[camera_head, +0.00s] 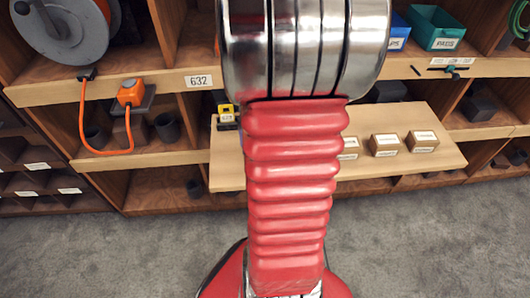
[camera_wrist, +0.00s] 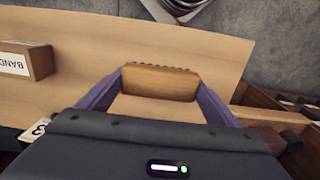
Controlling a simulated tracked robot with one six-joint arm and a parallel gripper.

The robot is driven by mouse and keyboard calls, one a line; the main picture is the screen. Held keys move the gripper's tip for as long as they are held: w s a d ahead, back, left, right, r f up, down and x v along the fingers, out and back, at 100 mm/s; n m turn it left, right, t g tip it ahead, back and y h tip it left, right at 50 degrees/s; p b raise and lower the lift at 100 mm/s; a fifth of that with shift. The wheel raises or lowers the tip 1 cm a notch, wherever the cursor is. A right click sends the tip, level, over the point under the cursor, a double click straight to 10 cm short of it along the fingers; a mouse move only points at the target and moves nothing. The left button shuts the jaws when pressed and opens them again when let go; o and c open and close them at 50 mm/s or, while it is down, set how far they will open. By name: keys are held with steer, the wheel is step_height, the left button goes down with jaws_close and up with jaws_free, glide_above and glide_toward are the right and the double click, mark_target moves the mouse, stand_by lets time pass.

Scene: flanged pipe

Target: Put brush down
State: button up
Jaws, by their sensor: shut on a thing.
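In the wrist view my gripper (camera_wrist: 161,90) has its two purple fingers on the ends of a wooden brush (camera_wrist: 160,82). The brush is a light brown block with a dark, uneven edge along its far side. It is over a pale wooden board (camera_wrist: 75,35); I cannot tell whether it touches the board. In the head view the board (camera_head: 445,155) sticks out from the shelf unit. My red arm covers the middle of that view and hides the gripper and brush.
Several small labelled boxes (camera_head: 387,145) stand on the board's right part; one box (camera_wrist: 25,60) shows at left in the wrist view. A yellow item (camera_head: 226,117) is near the board's left end. A cable reel (camera_head: 65,30) and bins (camera_head: 435,27) sit above. Grey floor lies in front.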

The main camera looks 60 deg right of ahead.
steer(key=shift+f, duration=0.2)
steer(key=shift+f, duration=1.85)
steer(key=shift+f, duration=0.1)
steer(key=o, duration=1)
steer(key=shift+o, duration=0.2)
step_height(320, 180, up, 12)
steer(key=shift+r, duration=0.15)
